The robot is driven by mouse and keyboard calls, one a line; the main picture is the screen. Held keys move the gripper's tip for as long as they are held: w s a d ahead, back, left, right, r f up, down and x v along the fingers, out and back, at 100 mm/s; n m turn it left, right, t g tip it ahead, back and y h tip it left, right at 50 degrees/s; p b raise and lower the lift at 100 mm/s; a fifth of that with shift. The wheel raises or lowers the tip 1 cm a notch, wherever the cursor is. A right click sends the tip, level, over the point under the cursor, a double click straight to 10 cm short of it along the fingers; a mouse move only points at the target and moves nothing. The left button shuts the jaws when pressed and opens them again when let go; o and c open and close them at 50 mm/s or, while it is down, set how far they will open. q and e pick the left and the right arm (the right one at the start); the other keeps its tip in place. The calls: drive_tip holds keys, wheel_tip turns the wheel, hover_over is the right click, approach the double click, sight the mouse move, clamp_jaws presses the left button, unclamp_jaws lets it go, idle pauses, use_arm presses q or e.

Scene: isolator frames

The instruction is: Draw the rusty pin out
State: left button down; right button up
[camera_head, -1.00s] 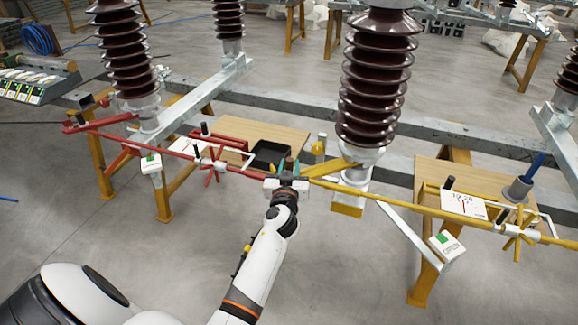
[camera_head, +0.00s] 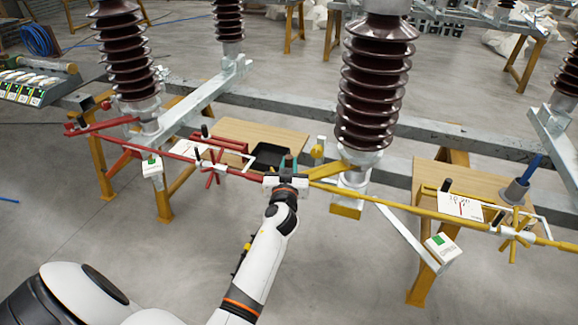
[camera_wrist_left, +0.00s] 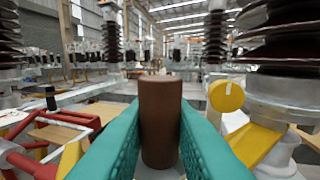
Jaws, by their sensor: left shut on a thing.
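The rusty pin (camera_head: 289,161) is a brown upright cylinder at the joint between the red rod and the yellow rod. In the left wrist view the pin (camera_wrist_left: 160,125) stands between the two teal fingers, with its flat top showing above them. My left gripper (camera_head: 286,178) is at the joint and shut on the pin, one finger on each side. The pin's lower end is hidden, so I cannot tell how deep it sits. My right gripper is in neither view.
The red rod (camera_head: 183,156) runs left and the yellow rod (camera_head: 398,205) runs right from the joint. A brown ribbed insulator (camera_head: 374,85) stands close behind on the right. A black tray (camera_head: 268,157) lies on a wooden table (camera_head: 245,130). The floor in front is open.

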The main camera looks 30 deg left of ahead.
sight(289, 157)
use_arm(q)
drive_tip(key=shift+r+p, duration=1.75)
drive_tip(key=shift+r, duration=0.65)
